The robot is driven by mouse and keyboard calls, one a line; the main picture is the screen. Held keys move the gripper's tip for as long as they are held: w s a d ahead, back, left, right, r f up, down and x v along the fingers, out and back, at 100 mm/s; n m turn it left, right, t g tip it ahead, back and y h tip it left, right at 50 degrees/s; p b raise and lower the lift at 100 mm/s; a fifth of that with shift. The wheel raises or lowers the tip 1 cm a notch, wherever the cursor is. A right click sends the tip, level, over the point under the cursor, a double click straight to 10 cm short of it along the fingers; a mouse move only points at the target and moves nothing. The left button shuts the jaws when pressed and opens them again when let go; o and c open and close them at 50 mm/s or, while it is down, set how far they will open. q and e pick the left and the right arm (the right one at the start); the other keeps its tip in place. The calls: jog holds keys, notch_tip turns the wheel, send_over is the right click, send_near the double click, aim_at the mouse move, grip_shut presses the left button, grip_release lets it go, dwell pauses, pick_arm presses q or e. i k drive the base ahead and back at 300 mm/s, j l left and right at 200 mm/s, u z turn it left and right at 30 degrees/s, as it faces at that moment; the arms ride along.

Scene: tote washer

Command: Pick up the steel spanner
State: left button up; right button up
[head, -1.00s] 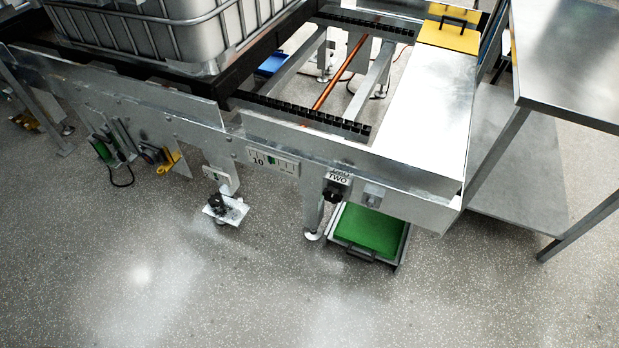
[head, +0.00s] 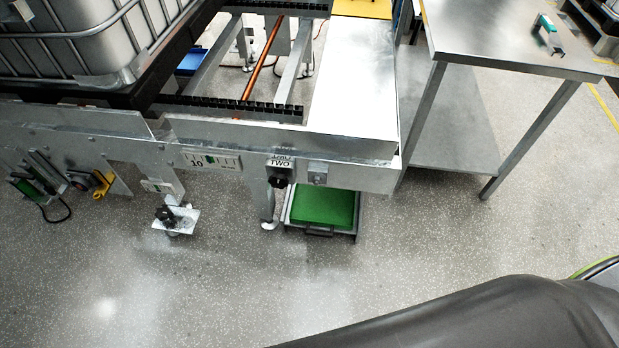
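I cannot make out a steel spanner for certain in the head view. A small teal and grey object (head: 549,31) lies on the steel table (head: 480,38) at the upper right. It is too small to tell what it is. Neither of my grippers is in view.
A conveyor frame (head: 230,150) crosses the left and middle, carrying a caged white tank (head: 80,50). A green-topped tray (head: 323,208) sits on the floor under its end. The table has a lower shelf (head: 450,135).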

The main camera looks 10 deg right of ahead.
aim_at(555, 44)
jog(key=z, duration=1.7)
jog(key=i+l+z, duration=0.1)
jog(key=i+l, duration=0.15)
jog(key=i+l+z, duration=0.15)
jog(key=i, duration=0.3)
